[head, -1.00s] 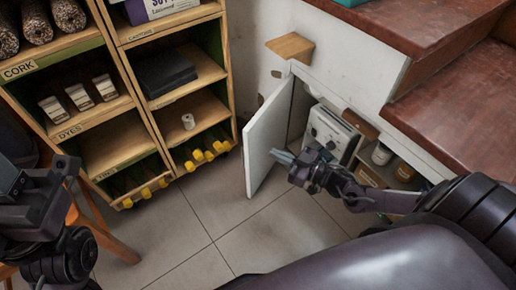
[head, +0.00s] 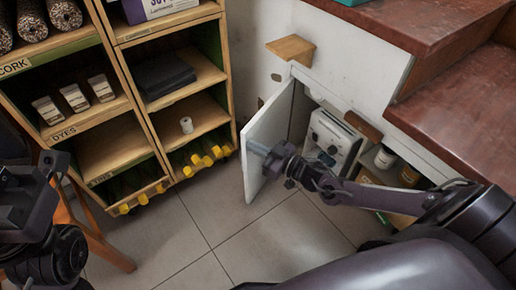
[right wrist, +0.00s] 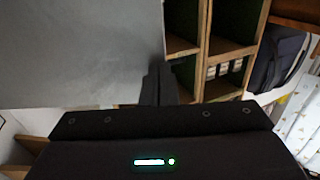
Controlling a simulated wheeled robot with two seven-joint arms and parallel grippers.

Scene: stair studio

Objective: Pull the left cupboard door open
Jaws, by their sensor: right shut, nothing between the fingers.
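The left cupboard door (head: 258,183) is a white panel under the stairs, standing ajar and swung out from the cupboard front. My right gripper (head: 256,149) is shut and empty, with its fingertips at the door's inner face; whether they touch it I cannot tell. In the right wrist view the door (right wrist: 75,50) is a large grey panel at the upper left, and the closed fingers (right wrist: 160,82) are by its lower right edge. My left gripper (head: 55,163) is at the left edge, away from the door; its jaw state is unclear.
Inside the cupboard are a white box-like device (head: 333,142) and jars (head: 385,158). A wooden shelf unit (head: 167,97) with yellow-topped bottles stands left of the door. An orange-brown stool (head: 104,242) is at lower left. The tiled floor (head: 215,225) before the door is clear.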

